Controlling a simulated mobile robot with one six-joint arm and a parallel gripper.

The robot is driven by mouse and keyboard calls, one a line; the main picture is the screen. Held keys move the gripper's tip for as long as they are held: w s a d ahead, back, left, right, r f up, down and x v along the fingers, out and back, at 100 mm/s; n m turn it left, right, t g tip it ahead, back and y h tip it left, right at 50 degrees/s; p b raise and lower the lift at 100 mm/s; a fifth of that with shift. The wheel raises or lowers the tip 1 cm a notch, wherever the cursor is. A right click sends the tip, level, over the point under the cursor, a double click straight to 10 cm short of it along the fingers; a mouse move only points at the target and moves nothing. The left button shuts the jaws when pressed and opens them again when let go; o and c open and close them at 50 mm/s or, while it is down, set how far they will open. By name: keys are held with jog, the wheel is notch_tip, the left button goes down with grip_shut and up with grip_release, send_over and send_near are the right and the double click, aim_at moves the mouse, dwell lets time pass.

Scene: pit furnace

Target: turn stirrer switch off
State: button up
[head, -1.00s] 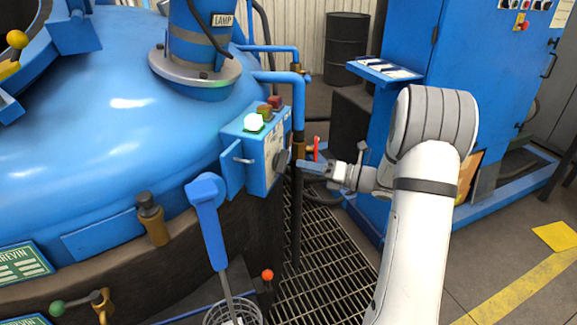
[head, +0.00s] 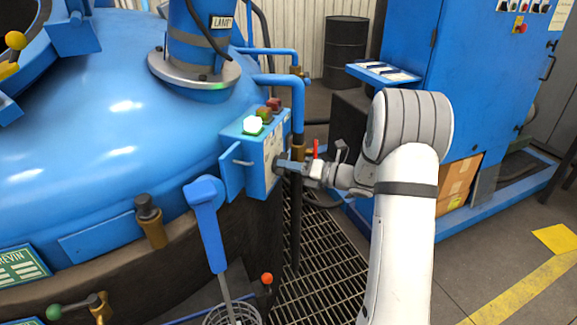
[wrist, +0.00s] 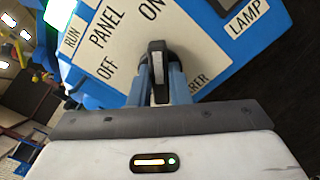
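The stirrer switch is a black knob (wrist: 156,60) on a white panel plate, seen in the wrist view. Its bar stands nearly upright in that picture. "OFF" is printed to its left and "ON" above it; a label ending in "RER" is partly hidden beside it. My gripper (wrist: 161,82) has its two blue fingers close on either side of the knob, with no clear gap. In the head view my gripper (head: 285,166) reaches the right face of the blue control box (head: 235,148); there it hides the knob.
The box carries a lit white-green lamp (head: 252,125) and red and amber ones behind it. A blue pipe (head: 298,105) and a red-handled valve (head: 316,149) stand close to my gripper. The large blue furnace lid (head: 110,120) is left. Floor grating (head: 320,250) lies below.

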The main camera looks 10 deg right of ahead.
grip_shut()
jog(key=shift+n, duration=0.3)
jog(key=n+b, duration=0.6)
jog(key=n, duration=0.2)
jog(key=n+b, duration=0.7)
jog(key=n, duration=0.2)
jog(key=shift+s+a+f, duration=0.1)
jog(key=shift+s, duration=0.1)
jog(key=shift+n, duration=0.3)
jog(key=o, duration=0.5)
grip_release()
